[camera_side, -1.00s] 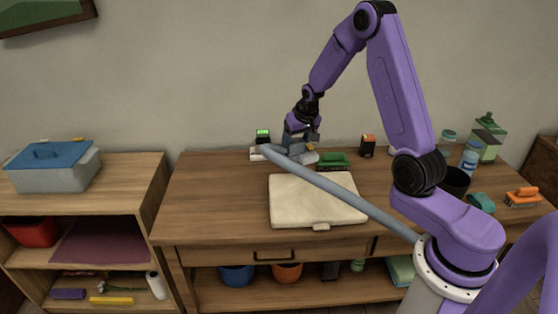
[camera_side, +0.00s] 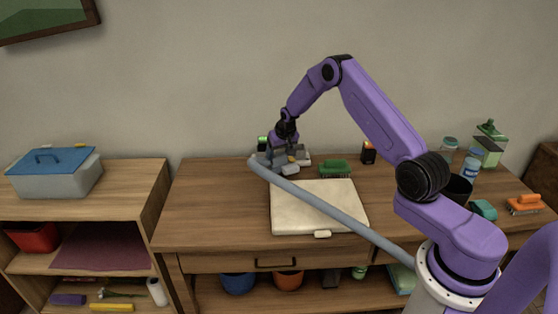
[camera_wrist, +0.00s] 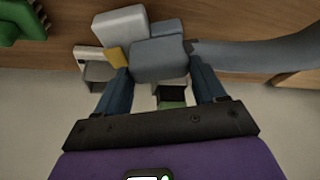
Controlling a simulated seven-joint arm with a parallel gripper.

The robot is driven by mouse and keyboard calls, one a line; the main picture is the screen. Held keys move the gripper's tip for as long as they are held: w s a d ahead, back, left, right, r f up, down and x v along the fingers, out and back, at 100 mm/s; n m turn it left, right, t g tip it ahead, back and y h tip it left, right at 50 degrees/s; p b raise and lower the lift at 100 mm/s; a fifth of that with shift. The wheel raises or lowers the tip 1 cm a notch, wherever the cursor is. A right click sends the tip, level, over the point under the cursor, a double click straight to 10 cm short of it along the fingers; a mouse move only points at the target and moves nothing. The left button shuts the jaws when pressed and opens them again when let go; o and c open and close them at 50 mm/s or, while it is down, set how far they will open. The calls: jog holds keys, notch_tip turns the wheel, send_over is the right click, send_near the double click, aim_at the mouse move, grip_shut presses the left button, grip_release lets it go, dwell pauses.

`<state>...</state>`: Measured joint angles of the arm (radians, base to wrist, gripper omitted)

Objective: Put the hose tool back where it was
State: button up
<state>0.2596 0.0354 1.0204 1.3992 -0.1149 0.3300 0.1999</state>
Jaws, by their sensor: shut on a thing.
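The hose tool (camera_wrist: 158,60) is a blue-grey block with a paler grey head and a thick grey hose (camera_side: 345,222). My gripper (camera_side: 287,157) is shut on it at the back left of the desk. In the wrist view, the two fingers of my gripper (camera_wrist: 162,88) stand on either side of the block. A small dark unit with a green light (camera_side: 262,142) is just behind, partly hidden by my gripper and the tool. Pale grey pieces (camera_wrist: 88,55) show beside the tool in the wrist view. I cannot tell whether the tool touches a holder or the desk.
A green brush (camera_side: 335,169) lies right of my gripper. A cream board (camera_side: 315,195) lies in front, with the hose crossing it. A small dark box with an orange top (camera_side: 368,152) stands behind. Bottles and an orange brush (camera_side: 524,204) are at the right. The desk's left part is clear.

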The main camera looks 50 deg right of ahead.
aim_at(283, 161)
jog(key=shift+w+f, duration=0.1)
jog(key=shift+f, duration=1.5)
jog(key=shift+f, duration=0.15)
jog(key=o, duration=1)
